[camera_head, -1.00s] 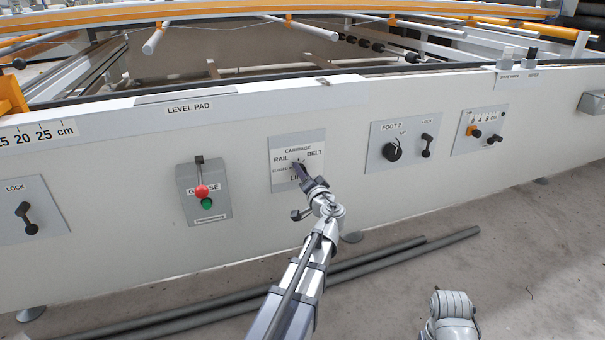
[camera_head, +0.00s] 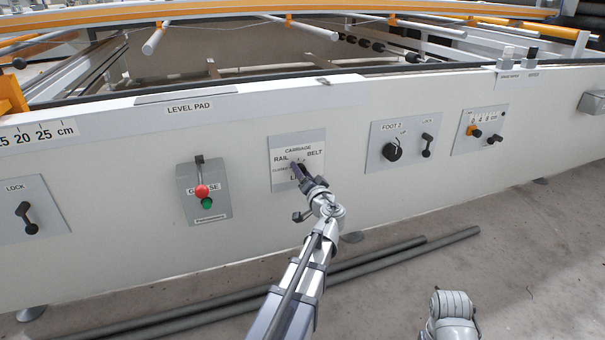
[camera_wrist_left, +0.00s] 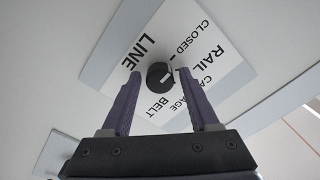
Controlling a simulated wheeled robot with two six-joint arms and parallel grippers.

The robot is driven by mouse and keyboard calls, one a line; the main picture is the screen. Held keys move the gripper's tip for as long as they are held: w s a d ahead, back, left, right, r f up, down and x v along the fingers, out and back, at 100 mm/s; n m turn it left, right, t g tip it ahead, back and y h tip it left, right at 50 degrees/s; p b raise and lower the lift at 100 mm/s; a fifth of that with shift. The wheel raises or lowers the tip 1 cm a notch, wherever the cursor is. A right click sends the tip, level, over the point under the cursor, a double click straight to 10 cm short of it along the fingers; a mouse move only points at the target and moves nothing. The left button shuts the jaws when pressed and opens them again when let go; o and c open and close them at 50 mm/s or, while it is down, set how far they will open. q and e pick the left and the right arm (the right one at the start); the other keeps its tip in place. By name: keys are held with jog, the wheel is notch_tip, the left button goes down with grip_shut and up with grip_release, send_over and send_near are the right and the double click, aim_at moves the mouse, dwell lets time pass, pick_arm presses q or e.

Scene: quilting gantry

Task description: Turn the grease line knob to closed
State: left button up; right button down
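The grease line knob (camera_wrist_left: 160,77) is a round black knob with a white mark. It sits in the middle of a pale selector plate (camera_wrist_left: 228,85) lettered LINE, CLOSED, RAIL, CARRIAGE and BELT. Its white mark seems to point toward the RAIL lettering. My left gripper (camera_wrist_left: 160,74) is open, with one purple finger on each side of the knob and a small gap visible on both sides. In the head view the same plate (camera_head: 313,142) is on the white side panel, and my left gripper partly covers the knob and the LINE label. My right gripper is out of view.
To the right are the FOOT 2 knob (camera_head: 391,151) and a LOCK lever (camera_head: 427,145). Grey pipes (camera_head: 400,250) lie on the floor.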

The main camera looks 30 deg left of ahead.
pick_arm(q)
jog(key=shift+o, duration=0.5)
jog(key=v, duration=0.7)
jog(key=shift+s+d, duration=0.25)
jog(key=shift+s, duration=0.05)
jog(key=s+d+f+m+g+h+p, duration=0.1)
jog(key=s+d+m+g+h+p, duration=0.35)
jog(key=s+d+p, duration=0.85)
jog(key=s+d+m+g+h+p, duration=0.1)
jog(key=s+d+g+h+p, duration=0.7)
jog(key=d, duration=1)
notch_tip(320, 180, up, 37)
jog(key=s+p, duration=0.1)
jog(key=p, duration=3.5)
jog(key=shift+n+t+p, duration=0.3)
jog(key=shift+n+t, duration=0.05)
